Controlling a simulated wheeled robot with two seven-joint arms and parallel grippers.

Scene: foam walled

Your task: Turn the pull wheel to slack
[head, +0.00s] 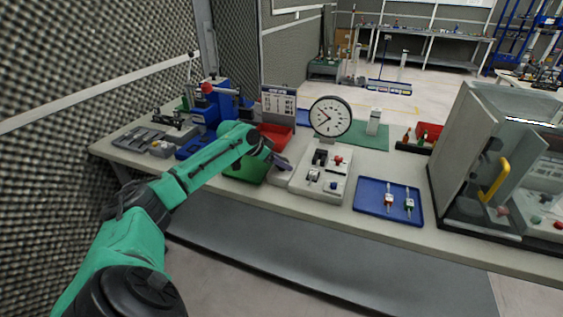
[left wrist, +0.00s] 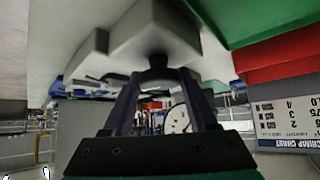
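My left gripper (head: 283,163) reaches in from the left to a small grey block (head: 281,177) at the left end of the grey control panel (head: 320,185). In the left wrist view, the two dark fingers of my left gripper (left wrist: 160,78) stand apart. A dark round knob (left wrist: 157,66), which may be the pull wheel, sits between their tips under a pale grey block (left wrist: 150,35). I cannot tell whether the fingers press on it. The wheel is not clear in the head view. A dial gauge (head: 330,116) stands behind the panel. My right gripper is not in view.
A green bin (head: 246,170) and a red bin (head: 274,135) stand close beside my left gripper. A blue tray (head: 373,204) with small parts lies right of the panel. A grey cabinet (head: 455,150) with a yellow handle stands at the right. A foam wall (head: 60,140) is at the left.

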